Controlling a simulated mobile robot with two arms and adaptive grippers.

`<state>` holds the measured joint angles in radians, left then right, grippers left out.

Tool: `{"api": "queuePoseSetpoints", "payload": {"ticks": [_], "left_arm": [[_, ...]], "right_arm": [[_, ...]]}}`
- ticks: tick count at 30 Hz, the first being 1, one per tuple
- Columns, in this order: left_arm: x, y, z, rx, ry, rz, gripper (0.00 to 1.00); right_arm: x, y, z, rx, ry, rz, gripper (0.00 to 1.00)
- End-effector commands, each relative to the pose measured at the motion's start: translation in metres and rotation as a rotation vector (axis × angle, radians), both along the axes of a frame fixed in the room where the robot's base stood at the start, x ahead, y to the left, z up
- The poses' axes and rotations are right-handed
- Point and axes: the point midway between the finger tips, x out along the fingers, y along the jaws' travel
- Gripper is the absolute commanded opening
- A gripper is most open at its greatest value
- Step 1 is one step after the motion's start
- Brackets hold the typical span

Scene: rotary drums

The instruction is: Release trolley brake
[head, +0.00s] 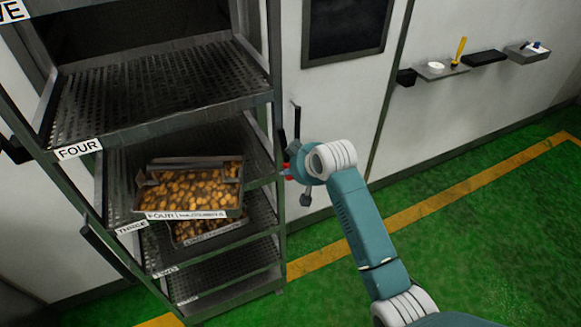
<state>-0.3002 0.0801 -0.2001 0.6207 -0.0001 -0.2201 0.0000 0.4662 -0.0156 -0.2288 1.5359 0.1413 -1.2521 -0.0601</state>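A tall metal rack with perforated shelves, which appears to be the trolley (155,119), stands at the left. Its shelves carry white number labels such as FOUR and THREE. My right arm comes in from the lower right, and its gripper (297,172) is at the rack's right upright. The gripper is small and partly hidden by my wrist, so I cannot tell whether its fingers are open or shut. A small red part (286,171) shows beside it; I cannot tell what it belongs to. I cannot make out a brake. My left gripper is out of view.
Two tilted metal trays (192,215) of brown pieces sit on the rack's middle shelves. A white wall with a dark panel (345,28) stands behind. Small wall shelves (442,70) hold several items. Green floor with a yellow line (440,205) is clear at right.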

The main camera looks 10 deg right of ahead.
Motion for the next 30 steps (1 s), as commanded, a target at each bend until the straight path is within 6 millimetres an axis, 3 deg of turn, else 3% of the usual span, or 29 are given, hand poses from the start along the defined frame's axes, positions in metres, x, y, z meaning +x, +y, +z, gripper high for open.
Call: {"api": "queuePoseSetpoints", "payload": {"ticks": [12, 26, 27, 30], "left_arm": [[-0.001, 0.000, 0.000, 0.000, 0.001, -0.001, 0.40], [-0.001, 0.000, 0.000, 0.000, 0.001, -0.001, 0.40], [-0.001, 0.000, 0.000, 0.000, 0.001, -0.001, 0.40], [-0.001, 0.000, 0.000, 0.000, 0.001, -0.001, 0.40]], "right_arm": [[-0.013, -0.005, 0.012, -0.053, 0.160, -0.002, 0.00], [-0.014, -0.005, 0.012, -0.057, 0.176, -0.002, 0.00], [-0.014, -0.005, 0.012, -0.057, 0.176, -0.002, 0.38], [-0.014, -0.005, 0.012, -0.057, 0.176, -0.002, 0.54]]}}
